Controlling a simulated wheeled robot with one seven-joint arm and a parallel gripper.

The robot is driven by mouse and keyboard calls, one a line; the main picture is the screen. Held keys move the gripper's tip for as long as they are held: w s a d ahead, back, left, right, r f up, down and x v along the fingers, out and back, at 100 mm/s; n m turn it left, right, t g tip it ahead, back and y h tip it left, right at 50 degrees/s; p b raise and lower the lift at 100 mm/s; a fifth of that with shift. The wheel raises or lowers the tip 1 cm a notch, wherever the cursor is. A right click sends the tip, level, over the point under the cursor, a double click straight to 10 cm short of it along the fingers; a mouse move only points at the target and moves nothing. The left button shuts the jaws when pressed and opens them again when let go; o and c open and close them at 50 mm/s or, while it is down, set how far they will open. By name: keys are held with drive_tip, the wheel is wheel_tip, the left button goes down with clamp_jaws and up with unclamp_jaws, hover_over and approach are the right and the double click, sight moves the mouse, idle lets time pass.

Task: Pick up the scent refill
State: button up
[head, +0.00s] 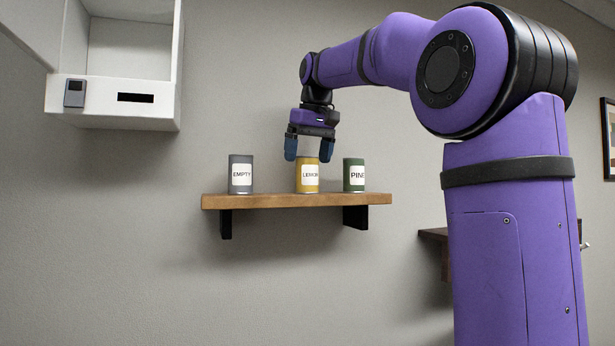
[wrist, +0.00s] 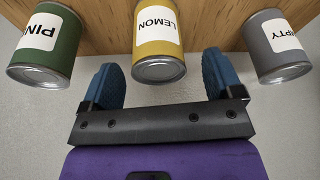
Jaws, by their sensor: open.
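Three cans stand upright in a row on a wooden shelf (head: 225,202). The yellow can labelled LEMON (head: 308,187) is in the middle, the grey one labelled EMPTY (head: 241,188) at the left, and the green one labelled PINE (head: 354,186) at the right. My gripper (head: 308,155) is open and empty, fingers pointing down, at the top of the lemon can. In the wrist view the blue fingertips (wrist: 163,66) are spread to either side of the lemon can (wrist: 158,68), with the green can (wrist: 40,75) and the grey can (wrist: 285,72) outside them.
A white wall unit (head: 117,108) with a dark slot and a small grey device (head: 75,93) hangs at the upper left. Gaps separate the cans, narrower between lemon and pine. A dark brown piece of furniture (head: 434,236) is partly hidden behind my arm at the right.

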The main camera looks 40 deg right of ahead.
sight(306, 168)
drive_tip(key=shift+x, duration=1.95)
drive_tip(key=shift+w+d, duration=0.1)
drive_tip(key=shift+c, duration=0.5)
drive_tip(key=c, duration=1)
drive_tip(key=shift+r, duration=0.15)
